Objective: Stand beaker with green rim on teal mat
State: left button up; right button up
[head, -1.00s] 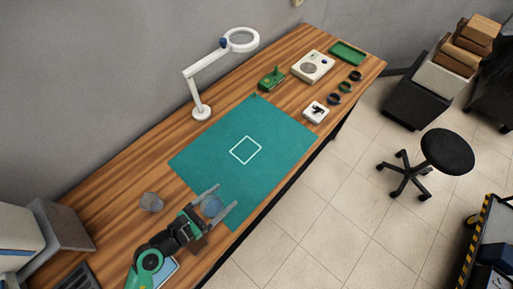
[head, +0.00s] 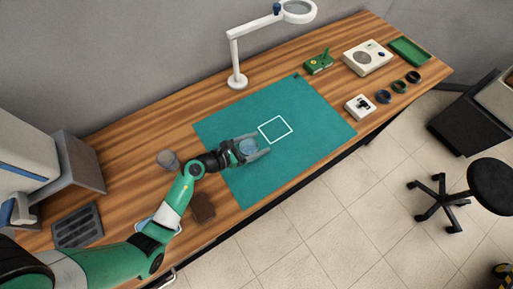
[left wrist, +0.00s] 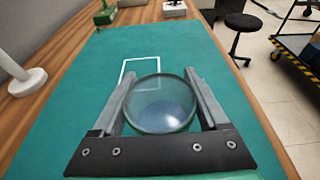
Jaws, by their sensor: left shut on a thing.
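A clear beaker (head: 247,148) with a bluish base is between the fingers of my left gripper (head: 262,147). In the left wrist view the beaker (left wrist: 163,108) looks upright, with a round, dark greenish-grey rim. My left gripper (left wrist: 160,78) is shut on its sides. It is over the teal mat (head: 300,160), just left of the white outlined square (head: 275,129). I cannot tell whether the beaker's base touches the mat. A second, greyish beaker (head: 168,160) stands on the wood left of the mat. My right gripper is not in view.
A magnifier lamp (head: 237,81) stands behind the mat. A green device (head: 319,63), a white instrument (head: 367,57), a small white box (head: 360,107), several dark rings and a green tray (head: 410,50) are at right. A brown block (head: 202,208) lies near my left arm.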

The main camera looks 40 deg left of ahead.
aim_at(257, 147)
pick_arm(q)
jog(key=shift+f+b, duration=0.75)
jog(key=shift+f, duration=0.85)
jog(key=shift+f, duration=0.15)
jog(key=o, duration=1.4)
jog(key=shift+c, duration=0.2)
